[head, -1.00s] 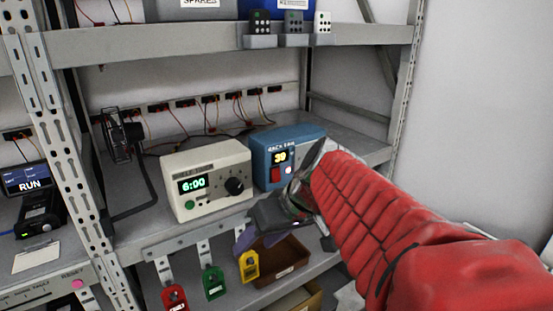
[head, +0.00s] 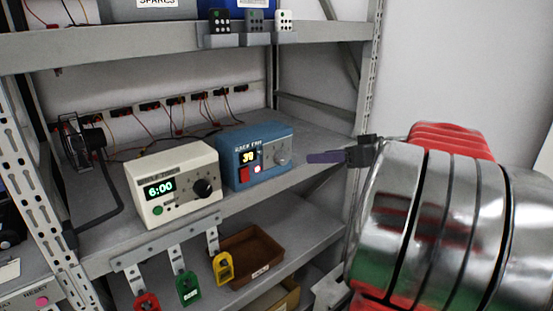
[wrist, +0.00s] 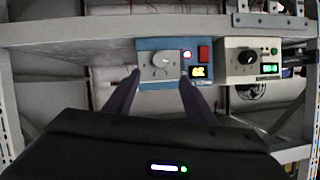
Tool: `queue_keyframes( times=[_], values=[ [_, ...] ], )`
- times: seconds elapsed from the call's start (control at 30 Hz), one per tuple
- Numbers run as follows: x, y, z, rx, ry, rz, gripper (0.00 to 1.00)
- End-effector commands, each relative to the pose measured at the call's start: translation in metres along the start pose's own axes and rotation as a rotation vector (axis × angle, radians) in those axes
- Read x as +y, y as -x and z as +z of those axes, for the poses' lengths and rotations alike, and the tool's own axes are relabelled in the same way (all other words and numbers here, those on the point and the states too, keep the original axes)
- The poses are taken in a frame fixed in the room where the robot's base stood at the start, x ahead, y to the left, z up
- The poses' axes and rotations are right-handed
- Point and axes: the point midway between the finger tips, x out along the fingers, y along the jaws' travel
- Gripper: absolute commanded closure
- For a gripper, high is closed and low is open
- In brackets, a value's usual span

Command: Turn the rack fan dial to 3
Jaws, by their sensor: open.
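The blue rack fan unit (head: 232,160) stands on the middle shelf. Its dial (head: 282,155) is a round grey knob on the right of its front face. A small lit display (head: 247,156) with yellow digits too small to read surely, a red switch (head: 244,175) and a lit button (head: 257,169) sit left of the dial. My gripper (head: 312,157) is right of the dial and apart from it, empty. The wrist view shows the unit upside down, with the dial (wrist: 160,65) between my two open fingers (wrist: 160,80). The dial's exact setting cannot be read.
A cream unit (head: 180,175) showing 6:00, with a black knob, stands just left of the blue one. Coloured tags (head: 188,288) hang below the shelf edge beside a brown tray (head: 258,252). An upright post (head: 368,100) stands at the shelf's right end.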

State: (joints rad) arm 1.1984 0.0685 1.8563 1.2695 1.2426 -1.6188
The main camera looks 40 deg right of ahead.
Motion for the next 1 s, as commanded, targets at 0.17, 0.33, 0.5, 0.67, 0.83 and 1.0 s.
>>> queue_keyframes(
  times=[0.17, 0.33, 0.5, 0.67, 0.83, 1.0],
  values=[
    [0.001, 0.001, 0.0, 0.002, 0.001, 0.001, 0.5],
    [0.001, 0.0, 0.0, 0.001, 0.001, 0.001, 0.5],
    [0.0, -0.009, 0.0, 0.0, 0.001, -0.001, 0.5],
    [-0.001, -0.028, 0.001, -0.001, 0.0, -0.003, 0.5],
    [-0.001, -0.054, 0.0, -0.001, 0.0, -0.003, 0.5],
    [-0.001, -0.081, 0.0, -0.001, 0.0, -0.002, 0.5]
  ],
)
